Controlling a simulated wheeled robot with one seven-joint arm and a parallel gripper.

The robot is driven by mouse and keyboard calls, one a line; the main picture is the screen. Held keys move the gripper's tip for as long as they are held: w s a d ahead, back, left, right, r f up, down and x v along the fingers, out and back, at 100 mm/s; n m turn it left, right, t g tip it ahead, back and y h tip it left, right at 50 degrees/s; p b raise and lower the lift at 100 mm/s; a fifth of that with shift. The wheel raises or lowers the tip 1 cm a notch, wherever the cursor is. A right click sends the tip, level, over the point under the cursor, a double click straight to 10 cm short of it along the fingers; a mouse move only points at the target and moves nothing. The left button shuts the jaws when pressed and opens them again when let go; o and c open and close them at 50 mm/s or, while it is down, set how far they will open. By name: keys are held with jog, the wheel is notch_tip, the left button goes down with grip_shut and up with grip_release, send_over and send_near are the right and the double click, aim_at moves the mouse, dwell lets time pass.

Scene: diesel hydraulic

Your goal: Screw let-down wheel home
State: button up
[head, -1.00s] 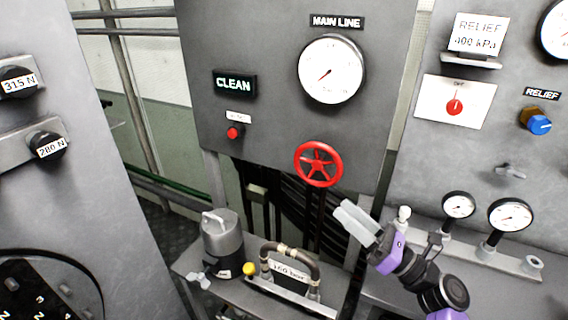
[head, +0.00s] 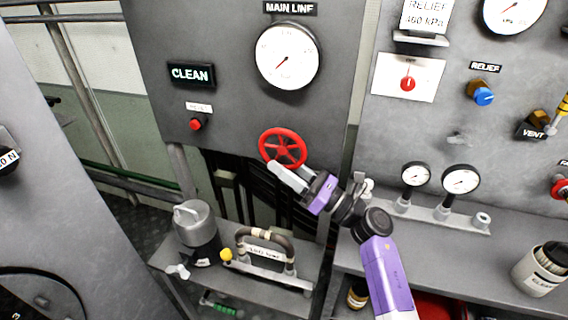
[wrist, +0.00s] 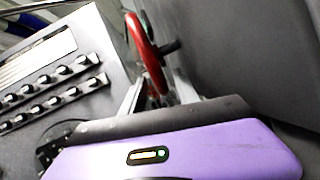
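A red spoked handwheel (head: 283,148) sits on the grey panel under the main line gauge. No readable label names a let-down wheel. A small grey winged knob (head: 178,271) is low on the hand pump unit (head: 196,235). My gripper (head: 287,176) is at the lower edge of the red handwheel. In the wrist view the red wheel's rim (wrist: 150,55) reaches down between my gripper's two fingers (wrist: 158,95), which stand apart. I cannot tell whether they touch the rim.
A hose loop (head: 265,240) with a yellow cap (head: 226,254) stands on the shelf right of the pump. Two small gauges (head: 415,175) (head: 461,181) stand right of my arm. A red button (head: 197,124) is left of the handwheel.

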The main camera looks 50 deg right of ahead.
grip_shut()
jog(key=shift+f+b, duration=0.15)
jog(key=shift+b, duration=0.25)
jog(key=shift+w+a+f+t+b, duration=0.1)
jog(key=shift+w+f+t+b, duration=0.15)
jog(key=shift+b, duration=1)
jog(key=t+b, duration=0.1)
jog(key=b, duration=0.2)
jog(key=t+b, duration=0.1)
jog(key=b, duration=0.3)
jog(key=w+m+t+b, duration=0.1)
jog(key=b, duration=0.3)
jog(key=shift+a+r, duration=0.2)
jog(key=shift+a, duration=0.1)
jog(key=b, duration=0.1)
jog(key=t+b, duration=0.1)
jog(key=shift+a+r+m+h+b, duration=0.1)
jog(key=shift+r+m+h+b, duration=0.15)
jog(key=shift+m+h+b, duration=0.15)
jog(key=shift+r, duration=0.1)
